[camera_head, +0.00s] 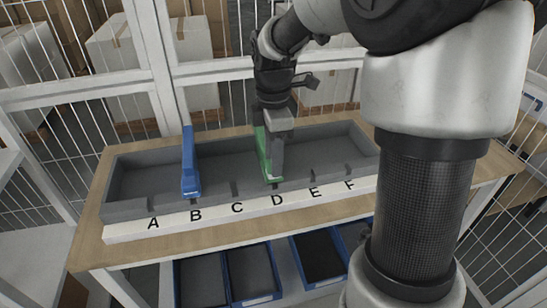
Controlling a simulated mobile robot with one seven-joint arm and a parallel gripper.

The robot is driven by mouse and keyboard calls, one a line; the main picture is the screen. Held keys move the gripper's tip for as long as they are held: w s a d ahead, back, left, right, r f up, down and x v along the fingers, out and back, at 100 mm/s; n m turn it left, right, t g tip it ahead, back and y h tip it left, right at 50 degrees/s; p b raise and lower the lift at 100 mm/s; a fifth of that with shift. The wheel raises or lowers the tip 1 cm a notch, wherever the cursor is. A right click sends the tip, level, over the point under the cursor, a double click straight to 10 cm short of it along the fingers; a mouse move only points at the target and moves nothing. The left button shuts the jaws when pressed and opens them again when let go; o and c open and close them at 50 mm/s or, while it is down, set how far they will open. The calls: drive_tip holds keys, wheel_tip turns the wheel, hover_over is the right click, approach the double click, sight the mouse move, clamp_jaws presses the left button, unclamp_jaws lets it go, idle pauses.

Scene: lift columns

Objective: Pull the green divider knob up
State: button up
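The green divider (262,150) stands in the grey tray (150,208) at the slot above the letter D. Its lower front end shows just above the tray's front wall. My gripper (277,160) is over the green divider and points down at its front end. The fingers cover the upper part of the divider, so its knob is hidden. I cannot tell whether the fingers are closed on it.
A white strip with letters A to F (172,226) runs along the tray's front on a wooden table (88,245). Blue bins (252,275) sit below. A white wire fence stands behind.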

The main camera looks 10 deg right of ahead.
clamp_jaws()
drive_tip(key=shift+r+p, duration=0.6)
drive_tip(key=shift+p, duration=0.4)
drive_tip(key=shift+w+f, duration=0.1)
drive_tip(key=shift+w, duration=0.05)
unclamp_jaws()
wheel_tip(320, 180, up, 18)
drive_tip(key=p, duration=0.3)
drive_tip(key=shift+f, duration=0.2)
